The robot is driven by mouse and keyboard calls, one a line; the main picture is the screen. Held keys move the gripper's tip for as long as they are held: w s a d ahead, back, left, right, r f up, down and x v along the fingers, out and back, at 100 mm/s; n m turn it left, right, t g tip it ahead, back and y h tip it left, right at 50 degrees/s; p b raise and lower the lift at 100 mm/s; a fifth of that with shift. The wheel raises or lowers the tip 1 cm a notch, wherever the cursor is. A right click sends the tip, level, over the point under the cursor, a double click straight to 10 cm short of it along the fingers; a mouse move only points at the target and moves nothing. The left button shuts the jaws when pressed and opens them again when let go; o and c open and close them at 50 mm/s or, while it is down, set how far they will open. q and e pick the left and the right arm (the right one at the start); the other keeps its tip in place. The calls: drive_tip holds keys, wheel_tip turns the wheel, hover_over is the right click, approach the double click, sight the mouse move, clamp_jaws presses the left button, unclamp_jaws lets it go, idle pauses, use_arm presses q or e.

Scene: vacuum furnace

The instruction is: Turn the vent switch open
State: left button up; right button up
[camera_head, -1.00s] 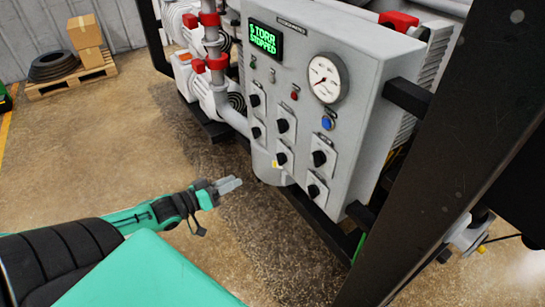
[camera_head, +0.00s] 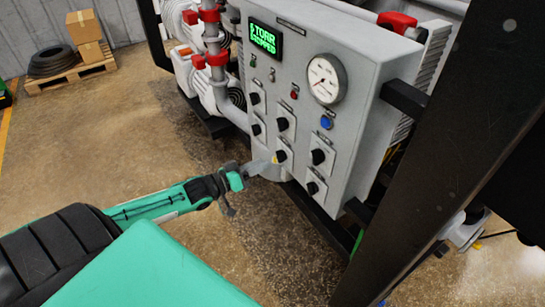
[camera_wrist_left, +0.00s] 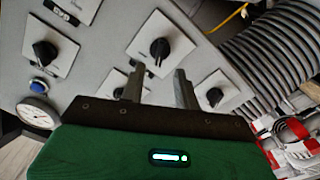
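The grey control panel (camera_head: 350,60) carries several black rotary switches on pale plates. Their labels are too small to read, so I cannot tell which is the vent switch. My left gripper (camera_head: 272,164) is at the lower middle switch (camera_head: 282,156), just left of it in the head view. In the left wrist view, my left gripper (camera_wrist_left: 158,75) is open, its two fingers apart and empty. That switch (camera_wrist_left: 159,49) lies just beyond the fingertips, in line with the gap between them; contact is not clear. My right gripper is not in view.
A round gauge (camera_head: 325,79), a blue button (camera_head: 326,122) and a green-lettered display (camera_head: 265,39) are on the panel. Other switches, such as the lower right one (camera_head: 313,188), sit close by. A dark post (camera_head: 440,150) stands at right.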

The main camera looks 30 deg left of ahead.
sight(281, 156)
use_arm(q)
drive_tip(key=shift+p+x, duration=0.6)
drive_tip(key=shift+x, duration=2.15)
clamp_jaws()
